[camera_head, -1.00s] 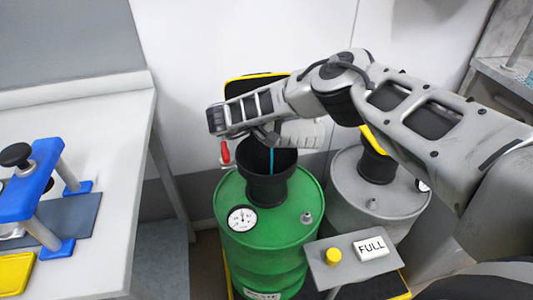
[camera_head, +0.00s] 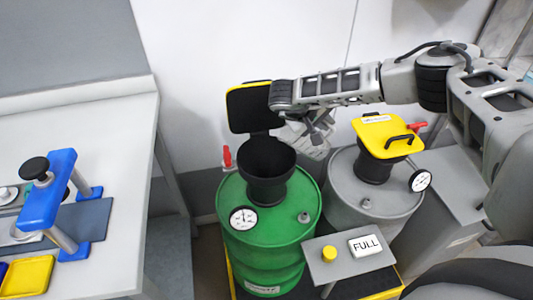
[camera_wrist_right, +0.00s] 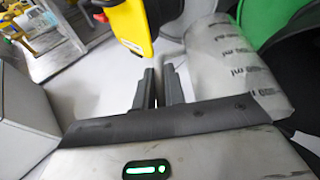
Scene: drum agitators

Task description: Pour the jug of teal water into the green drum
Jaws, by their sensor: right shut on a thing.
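The green drum (camera_head: 270,222) stands upright with a black funnel (camera_head: 266,165) on top. The funnel's black, yellow-edged lid (camera_head: 250,105) stands open behind it. My right gripper (camera_head: 318,130) is just right of the funnel mouth, above and between the two drums. It is shut on the pale, clear jug (camera_head: 302,141), which is partly hidden behind the gripper. In the right wrist view the jug (camera_wrist_right: 238,65) lies beside the fingers with dark printed marks on its wall. No teal stream shows, and I cannot tell what the jug holds. My left gripper is out of view.
A grey drum (camera_head: 360,200) with a yellow-lidded funnel (camera_head: 388,134) stands to the right. A small panel (camera_head: 345,270) with a yellow button and a FULL sign is in front. A white table (camera_head: 125,160) with a blue press (camera_head: 45,205) is at left.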

